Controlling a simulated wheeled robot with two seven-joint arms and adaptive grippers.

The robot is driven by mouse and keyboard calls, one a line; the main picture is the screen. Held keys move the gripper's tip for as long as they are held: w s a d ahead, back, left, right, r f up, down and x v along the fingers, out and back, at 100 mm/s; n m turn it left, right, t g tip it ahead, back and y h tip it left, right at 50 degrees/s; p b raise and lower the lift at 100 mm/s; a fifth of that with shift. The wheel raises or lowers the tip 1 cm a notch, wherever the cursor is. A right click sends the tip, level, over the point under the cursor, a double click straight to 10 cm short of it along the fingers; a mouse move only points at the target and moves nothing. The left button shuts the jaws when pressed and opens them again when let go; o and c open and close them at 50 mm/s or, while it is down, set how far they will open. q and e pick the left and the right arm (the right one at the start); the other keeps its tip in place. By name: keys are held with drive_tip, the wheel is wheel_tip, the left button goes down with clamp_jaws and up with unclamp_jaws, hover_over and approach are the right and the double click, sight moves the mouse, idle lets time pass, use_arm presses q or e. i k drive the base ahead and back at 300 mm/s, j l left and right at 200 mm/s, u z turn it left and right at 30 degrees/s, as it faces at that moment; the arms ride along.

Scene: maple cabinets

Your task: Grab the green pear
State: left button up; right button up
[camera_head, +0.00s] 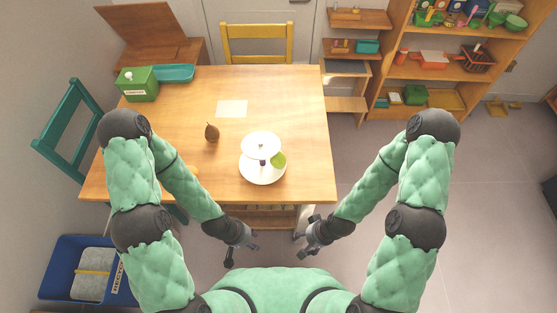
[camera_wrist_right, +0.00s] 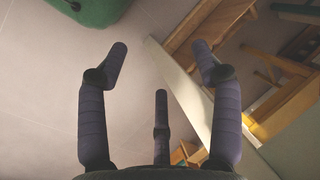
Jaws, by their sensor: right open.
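A green pear (camera_head: 278,159) shows at the right side of a white tiered stand (camera_head: 262,174) on the wooden table (camera_head: 305,105). The stand's upper plate partly covers the view of it, and I cannot tell whether it rests on the lower plate. A brown pear-shaped fruit (camera_head: 211,132) stands to the left of the stand. My left gripper (camera_head: 246,243) is low in front of the table's near edge, its fingers too small to read. My right gripper (camera_head: 304,238) is beside it, also short of the table. In the right wrist view its fingers (camera_wrist_right: 160,62) are spread and empty.
A green box (camera_head: 138,84) and a teal tray (camera_head: 174,73) sit at the table's back left. A white sheet (camera_head: 232,108) lies behind the fruit. A yellow chair (camera_head: 257,44) and a teal chair (camera_head: 68,125) border the table. Shelves (camera_head: 455,70) stand back right.

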sight(280, 161)
drive_tip(key=l+u, duration=0.2)
drive_tip(key=l, duration=0.3)
drive_tip(key=l+u, duration=0.2)
drive_tip(key=l, duration=0.25)
drive_tip(key=k+l+u, duration=0.2)
drive_tip(key=l, duration=0.3)
drive_tip(key=i+j, duration=0.15)
drive_tip(key=j, duration=0.15)
drive_tip(key=i+j, duration=0.2)
drive_tip(key=j, duration=0.1)
